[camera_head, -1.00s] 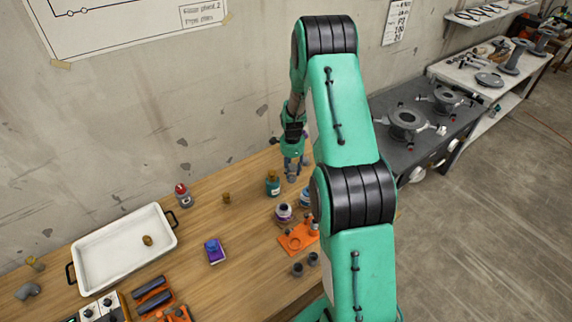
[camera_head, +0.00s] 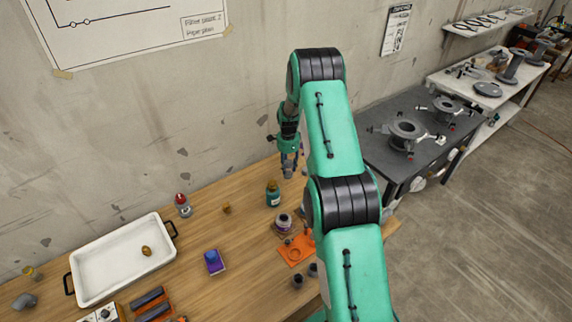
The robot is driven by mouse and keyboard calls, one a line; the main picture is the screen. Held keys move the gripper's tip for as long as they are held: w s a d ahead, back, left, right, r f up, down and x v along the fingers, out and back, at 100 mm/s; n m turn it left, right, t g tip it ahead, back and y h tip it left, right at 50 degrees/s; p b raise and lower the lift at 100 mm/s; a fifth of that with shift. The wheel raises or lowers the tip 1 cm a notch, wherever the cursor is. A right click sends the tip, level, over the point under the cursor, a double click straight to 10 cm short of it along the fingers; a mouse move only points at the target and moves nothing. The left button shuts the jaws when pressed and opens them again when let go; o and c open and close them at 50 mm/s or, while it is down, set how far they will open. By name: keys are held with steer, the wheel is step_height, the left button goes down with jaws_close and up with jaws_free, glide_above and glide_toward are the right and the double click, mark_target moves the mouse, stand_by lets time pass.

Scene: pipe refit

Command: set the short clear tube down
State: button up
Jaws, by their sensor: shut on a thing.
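My gripper (camera_head: 288,168) points down over the far right part of the wooden bench, close to the wall and behind a teal bottle with an amber cap (camera_head: 273,194). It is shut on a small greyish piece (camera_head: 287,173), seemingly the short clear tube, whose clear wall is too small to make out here. The piece looks held above the bench; the gap under it cannot be judged. My upper arm hides the bench to the right of the gripper.
A white tray (camera_head: 90,286), a red-capped bottle (camera_head: 183,206) and a purple box (camera_head: 214,262) are to the left. A dark table (camera_head: 385,160) stands right of my arm.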

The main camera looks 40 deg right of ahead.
steer(key=w+d, duration=0.2)
steer(key=w, duration=0.3)
steer(key=shift+w+d+f, duration=0.25)
steer(key=shift+w+d, duration=0.1)
steer(key=shift+d, duration=0.05)
steer(key=shift+f, duration=0.1)
steer(key=shift+f, duration=1.7)
steer(key=shift+f, duration=0.15)
steer(key=o, duration=1.2)
steer(key=shift+r, duration=0.2)
steer(key=shift+r, duration=6)
